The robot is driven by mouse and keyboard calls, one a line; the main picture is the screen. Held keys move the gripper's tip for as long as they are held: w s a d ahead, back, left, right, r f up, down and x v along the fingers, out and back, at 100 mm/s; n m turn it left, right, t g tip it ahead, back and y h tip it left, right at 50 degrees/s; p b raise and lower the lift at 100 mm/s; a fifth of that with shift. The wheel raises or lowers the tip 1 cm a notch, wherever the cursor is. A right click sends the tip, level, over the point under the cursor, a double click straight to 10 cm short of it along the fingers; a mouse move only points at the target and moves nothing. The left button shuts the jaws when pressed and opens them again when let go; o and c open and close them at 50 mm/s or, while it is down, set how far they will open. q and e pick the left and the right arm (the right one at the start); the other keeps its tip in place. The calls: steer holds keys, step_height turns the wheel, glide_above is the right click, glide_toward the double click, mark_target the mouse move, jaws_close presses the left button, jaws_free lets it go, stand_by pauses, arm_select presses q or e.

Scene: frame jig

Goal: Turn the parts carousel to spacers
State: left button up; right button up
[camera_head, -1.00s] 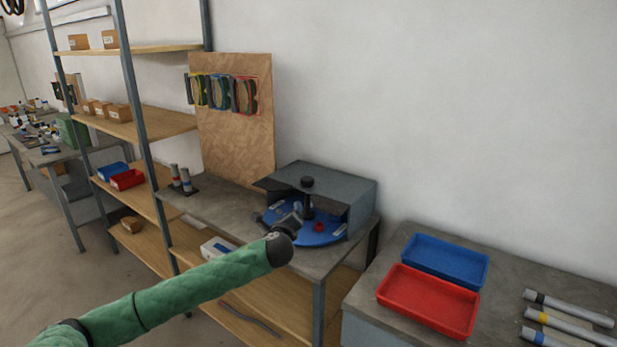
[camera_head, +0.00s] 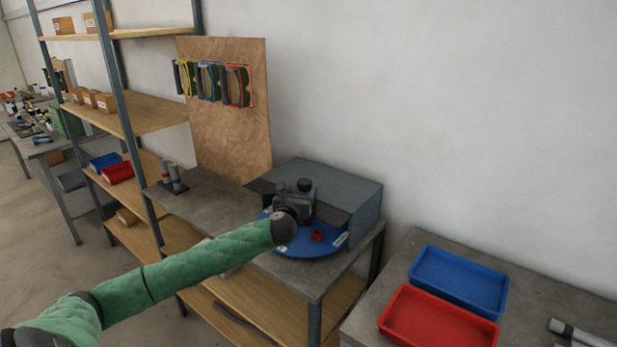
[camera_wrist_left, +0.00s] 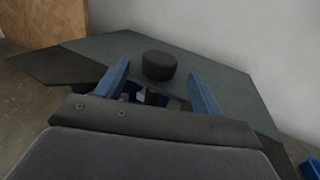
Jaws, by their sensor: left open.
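The parts carousel is a blue round disc (camera_head: 312,243) on a grey bench, partly under a grey box-like cover (camera_head: 345,190). A small red part and pale labels show on the disc; I cannot read the labels. A black knob (camera_head: 305,185) stands above the disc at the cover's front. My left gripper (camera_head: 300,197) is at the knob in the head view, hiding part of the disc. In the left wrist view the left gripper (camera_wrist_left: 160,85) is open, its blue fingers to either side of the black knob (camera_wrist_left: 159,66). I cannot tell whether they touch it. My right gripper is not in view.
A brown board (camera_head: 228,120) stands behind the bench, left of the cover. A metal shelf rack is at the left. A blue tray (camera_head: 460,258) and a red tray (camera_head: 440,345) lie on the bench at the right. The wall is behind.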

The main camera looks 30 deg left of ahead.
mark_target(306, 179)
arm_select(q)
steer(key=shift+w+r, duration=0.25)
steer(key=shift+w, duration=0.1)
steer(key=p+x, duration=0.2)
steer(key=x, duration=0.3)
steer(key=shift+w+a+f, duration=0.1)
steer(key=shift+w+a, duration=0.1)
steer(key=shift+w+a+p, duration=0.15)
steer(key=shift+w+p, duration=0.15)
steer(key=shift+w, duration=0.2)
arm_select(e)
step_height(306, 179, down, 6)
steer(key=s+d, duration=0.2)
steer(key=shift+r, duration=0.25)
arm_select(q)
steer(key=shift+f, duration=0.1)
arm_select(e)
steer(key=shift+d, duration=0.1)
arm_select(q)
steer(key=shift+c, duration=0.2)
steer(key=c, duration=1.3)
steer(key=shift+c, duration=0.2)
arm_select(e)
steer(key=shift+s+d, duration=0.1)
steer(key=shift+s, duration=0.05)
